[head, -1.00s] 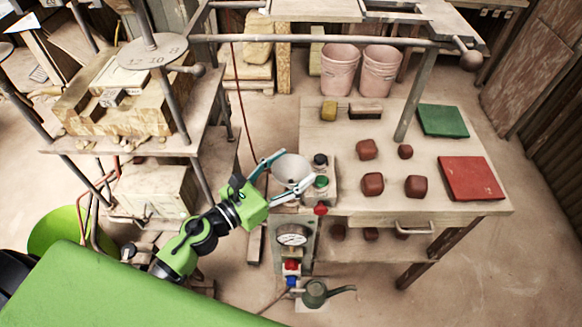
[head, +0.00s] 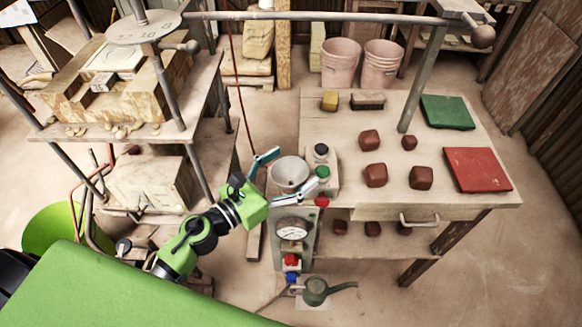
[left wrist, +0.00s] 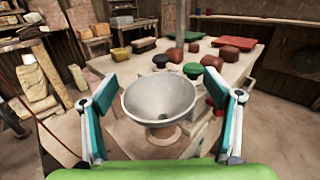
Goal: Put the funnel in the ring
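The funnel (head: 289,173) is a pale grey, wide bowl at the near left corner of the workbench. It stands mouth up, looks about level, and also shows in the left wrist view (left wrist: 160,98). A brownish round piece, apparently the ring (left wrist: 163,136), shows directly under its bowl; the spout is hidden, so I cannot tell how deep it sits. My left gripper (head: 303,169) is open, with one finger on each side of the funnel. In the left wrist view gaps show between both fingers and the bowl. My right gripper is not in view.
A box with black and green knobs (head: 322,172) stands right beside the funnel, near my lower finger. Below are a gauge (head: 292,230) and a watering can (head: 316,291). Red-brown blocks (head: 375,175), a green plate (head: 447,112) and a red plate (head: 477,169) lie on the bench.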

